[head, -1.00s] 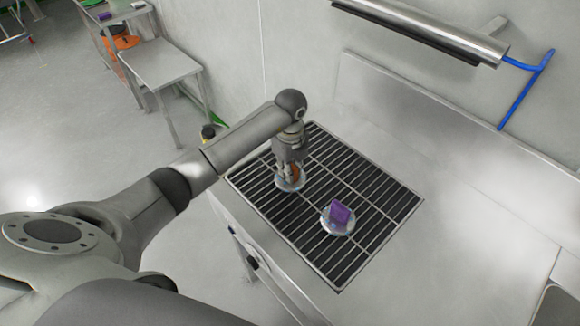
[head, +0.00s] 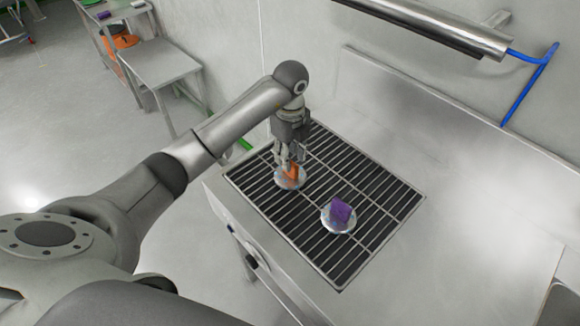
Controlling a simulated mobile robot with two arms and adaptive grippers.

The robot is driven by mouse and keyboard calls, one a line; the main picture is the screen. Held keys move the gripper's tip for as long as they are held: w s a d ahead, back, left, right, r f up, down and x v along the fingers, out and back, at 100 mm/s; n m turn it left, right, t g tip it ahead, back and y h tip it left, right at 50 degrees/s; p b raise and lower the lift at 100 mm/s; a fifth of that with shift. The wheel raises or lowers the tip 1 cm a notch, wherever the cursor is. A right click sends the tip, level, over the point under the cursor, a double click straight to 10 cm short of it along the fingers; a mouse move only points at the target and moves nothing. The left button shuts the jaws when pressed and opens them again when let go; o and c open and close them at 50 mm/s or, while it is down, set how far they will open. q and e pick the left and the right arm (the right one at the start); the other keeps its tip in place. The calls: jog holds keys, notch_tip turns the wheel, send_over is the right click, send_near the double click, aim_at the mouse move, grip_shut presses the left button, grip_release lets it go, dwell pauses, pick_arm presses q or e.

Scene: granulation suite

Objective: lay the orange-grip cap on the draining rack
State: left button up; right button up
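The orange-grip cap (head: 290,182), a pale disc with an orange grip on top, lies on the dark slatted draining rack (head: 384,220), near its upper left part. My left gripper (head: 288,164) points down just above the cap, its fingers apart around the top of the orange grip and not closed on it. The fingers hide part of the grip. A second cap with a purple grip (head: 341,211) lies on the rack to the right and nearer. My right gripper is out of view.
The rack is set in a steel counter (head: 440,160) with bare room to its right. A steel rail (head: 430,25) and a blue hose (head: 527,88) are on the wall behind. A small steel table (head: 160,65) stands at the back left.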

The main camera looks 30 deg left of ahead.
pick_arm(q)
notch_tip(320, 180, up, 7)
jog(key=shift+f, duration=0.1)
jog(key=shift+d, duration=0.1)
dwell(0.6)
